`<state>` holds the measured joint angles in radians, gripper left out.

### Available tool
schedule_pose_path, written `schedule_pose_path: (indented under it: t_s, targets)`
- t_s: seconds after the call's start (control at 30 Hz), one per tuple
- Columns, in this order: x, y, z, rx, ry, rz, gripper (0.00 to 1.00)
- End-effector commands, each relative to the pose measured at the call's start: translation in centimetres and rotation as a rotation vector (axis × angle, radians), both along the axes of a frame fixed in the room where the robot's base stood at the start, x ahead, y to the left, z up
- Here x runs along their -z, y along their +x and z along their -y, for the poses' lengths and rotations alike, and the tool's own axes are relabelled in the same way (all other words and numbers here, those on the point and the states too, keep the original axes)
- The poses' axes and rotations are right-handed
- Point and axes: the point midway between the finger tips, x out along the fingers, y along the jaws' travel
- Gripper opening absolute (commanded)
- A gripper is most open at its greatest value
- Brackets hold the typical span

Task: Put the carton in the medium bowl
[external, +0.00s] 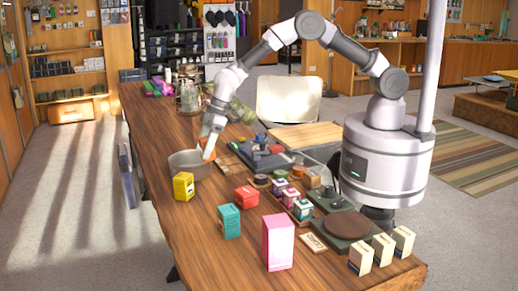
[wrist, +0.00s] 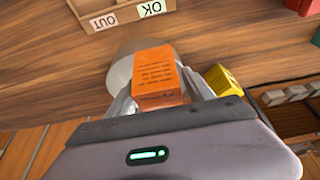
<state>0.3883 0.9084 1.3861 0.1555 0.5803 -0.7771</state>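An orange carton (wrist: 158,72) with dark print is between the two fingers of my gripper (wrist: 160,90) in the wrist view, with a finger against each side. The grey round bowl (wrist: 121,72) shows partly behind and below the carton; the carton and fingers hide much of it. In the external view the bowl (external: 180,161) stands on the wooden counter, and my gripper (external: 207,150) is at its right rim, pointing down. Only a little orange of the carton shows there. I cannot tell whether the carton touches the bowl.
A yellow box (external: 183,186) stands close in front of the bowl. A red box (external: 246,197), a teal box (external: 229,221) and a pink box (external: 278,242) stand nearer. Glass jars (external: 188,97) are behind the bowl. The counter's left front (external: 195,245) is clear.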

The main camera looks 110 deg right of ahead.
Motion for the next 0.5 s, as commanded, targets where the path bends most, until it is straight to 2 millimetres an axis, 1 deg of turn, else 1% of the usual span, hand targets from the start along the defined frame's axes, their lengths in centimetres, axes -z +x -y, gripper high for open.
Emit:
schedule_pose_path:
  t_s: [0.5]
  targets:
    - [-0.16,0.01,0.00,0.000,0.000,0.000,0.69]
